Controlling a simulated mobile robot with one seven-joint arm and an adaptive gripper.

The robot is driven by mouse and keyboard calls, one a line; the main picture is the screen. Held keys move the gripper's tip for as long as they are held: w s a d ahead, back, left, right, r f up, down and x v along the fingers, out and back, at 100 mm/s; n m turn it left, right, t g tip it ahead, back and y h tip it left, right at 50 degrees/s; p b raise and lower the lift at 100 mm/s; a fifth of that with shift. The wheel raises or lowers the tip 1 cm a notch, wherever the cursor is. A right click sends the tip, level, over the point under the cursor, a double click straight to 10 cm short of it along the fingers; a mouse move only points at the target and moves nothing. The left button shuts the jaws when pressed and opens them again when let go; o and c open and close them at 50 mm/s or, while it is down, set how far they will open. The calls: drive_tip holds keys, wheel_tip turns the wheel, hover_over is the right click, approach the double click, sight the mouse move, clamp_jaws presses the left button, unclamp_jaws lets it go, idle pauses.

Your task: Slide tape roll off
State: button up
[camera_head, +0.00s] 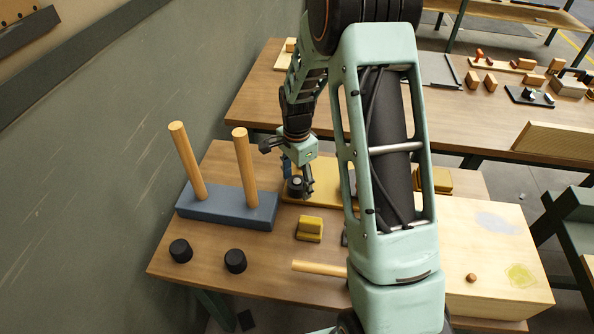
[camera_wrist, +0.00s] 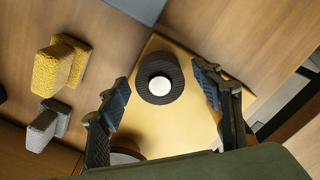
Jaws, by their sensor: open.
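A black ring with a pale round centre, which looks like the tape roll (camera_wrist: 148,93), sits on a yellow board (camera_wrist: 180,140) in the wrist view. The pale centre looks like the top of a peg inside the ring. In the head view the black roll (camera_head: 296,187) shows low between my fingers, partly hidden by them. My gripper (camera_wrist: 161,78) is open, pointing down, one finger on each side of the roll with a gap to both. It also shows in the head view (camera_head: 298,183). Another round dark thing is partly hidden near the left finger's base.
A blue base (camera_head: 230,208) with two upright wooden pegs stands to the left, near the wall. Two black caps (camera_head: 180,251) (camera_head: 235,261), a yellow block (camera_head: 309,229) and a wooden dowel (camera_head: 318,268) lie in front. My arm hides the table's right middle, beside a pale wooden box (camera_head: 490,270).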

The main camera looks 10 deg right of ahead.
drive_tip(key=shift+f, duration=0.4)
drive_tip(key=shift+c, duration=0.2)
drive_tip(key=c, duration=1.3)
drive_tip(key=shift+r+p, duration=2.05)
drive_tip(key=shift+r, duration=1.5)
